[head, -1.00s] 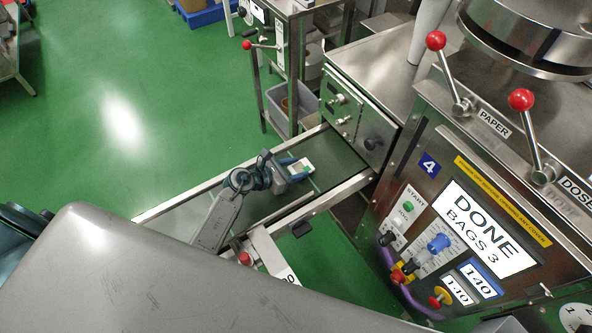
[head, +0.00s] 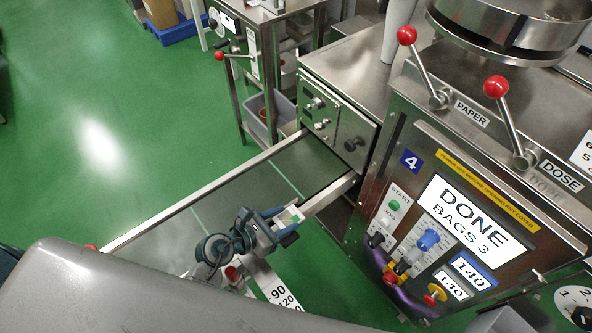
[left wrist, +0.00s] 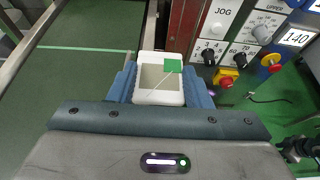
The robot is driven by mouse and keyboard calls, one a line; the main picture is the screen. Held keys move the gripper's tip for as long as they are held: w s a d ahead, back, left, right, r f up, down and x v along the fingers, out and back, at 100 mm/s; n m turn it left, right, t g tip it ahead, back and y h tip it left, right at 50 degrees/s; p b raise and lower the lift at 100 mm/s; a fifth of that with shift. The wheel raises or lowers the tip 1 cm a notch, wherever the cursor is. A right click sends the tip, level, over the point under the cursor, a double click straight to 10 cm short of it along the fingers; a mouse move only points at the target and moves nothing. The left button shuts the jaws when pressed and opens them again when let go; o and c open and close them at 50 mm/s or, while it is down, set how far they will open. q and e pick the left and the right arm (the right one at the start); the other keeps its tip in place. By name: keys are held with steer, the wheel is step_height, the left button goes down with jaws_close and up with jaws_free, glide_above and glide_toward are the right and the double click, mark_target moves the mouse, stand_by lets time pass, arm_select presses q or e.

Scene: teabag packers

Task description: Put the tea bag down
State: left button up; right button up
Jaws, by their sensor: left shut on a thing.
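The tea bag (head: 291,215) is a small pale pouch with a green tag. It is gripped between the blue fingers of my left gripper (head: 283,222), which is shut on it. In the left wrist view the tea bag (left wrist: 158,88) sits between the fingertips, with its green tag (left wrist: 173,66) and string on top. In the head view the gripper overlaps the near rail of the conveyor belt (head: 250,195); its height above the rail is unclear.
The packing machine (head: 440,170), showing DONE and BAGS 3, stands right of the gripper, with red-knobbed levers (head: 496,87) above. A strip with numbers (head: 277,291) lies below the gripper. The belt is bare. A grey bin (head: 264,122) stands behind it.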

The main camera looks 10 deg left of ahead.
arm_select(q)
steer(key=w+a+r+m+g+h, duration=0.1)
steer(key=w+a+r, duration=0.1)
steer(key=r, duration=0.5)
steer(key=w+a+r+m+g, duration=0.1)
steer(key=w+a+r, duration=0.2)
steer(key=r, duration=0.3)
steer(key=w+a+r+m+g+h, duration=0.1)
steer(key=w+a+r, duration=0.1)
steer(key=r, duration=0.5)
steer(key=shift+w+a+r+h, duration=0.25)
steer(key=shift+w+r+h, duration=0.1)
steer(key=shift+w, duration=0.2)
